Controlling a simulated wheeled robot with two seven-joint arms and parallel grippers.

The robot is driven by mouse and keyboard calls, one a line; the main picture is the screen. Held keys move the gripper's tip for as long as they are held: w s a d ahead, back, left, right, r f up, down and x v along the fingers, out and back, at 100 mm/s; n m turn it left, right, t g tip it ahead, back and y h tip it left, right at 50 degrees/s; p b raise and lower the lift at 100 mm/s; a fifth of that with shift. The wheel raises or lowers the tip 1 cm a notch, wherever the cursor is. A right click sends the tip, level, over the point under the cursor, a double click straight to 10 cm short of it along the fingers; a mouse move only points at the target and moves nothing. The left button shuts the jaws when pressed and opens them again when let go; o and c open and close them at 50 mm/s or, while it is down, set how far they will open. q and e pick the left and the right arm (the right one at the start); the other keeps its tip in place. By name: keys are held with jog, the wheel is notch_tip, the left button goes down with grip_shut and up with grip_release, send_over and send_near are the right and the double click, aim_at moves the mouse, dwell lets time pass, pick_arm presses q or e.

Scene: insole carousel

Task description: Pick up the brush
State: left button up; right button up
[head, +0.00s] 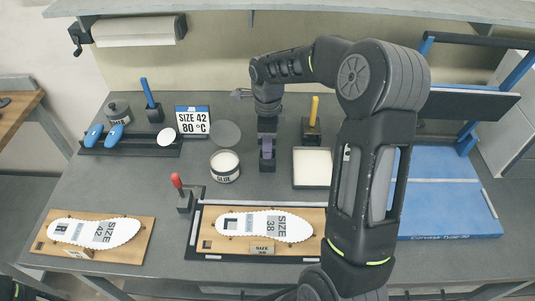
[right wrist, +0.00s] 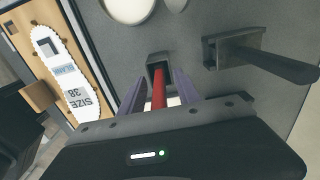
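A red-handled tool, which looks like the brush (right wrist: 159,88), stands in a small dark square holder (right wrist: 153,59) in the right wrist view. My right gripper (right wrist: 158,82) has its purple fingers on either side of the red handle, with gaps visible, so it looks open around it. In the head view my right gripper (head: 267,150) points down to the right of the glue pot (head: 225,172) and hides the red handle. My left gripper is not in view.
A yellow-handled tool (head: 313,112) stands just right of the gripper, beside a pale tray (head: 312,168). The size 38 insole board (head: 212,250) lies nearer. A red-topped lever (head: 178,182), a sign (head: 192,122) and a blue-handled tool (head: 149,94) are to the left.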

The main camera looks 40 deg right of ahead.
dwell(0.6)
grip_shut()
dwell(0.4)
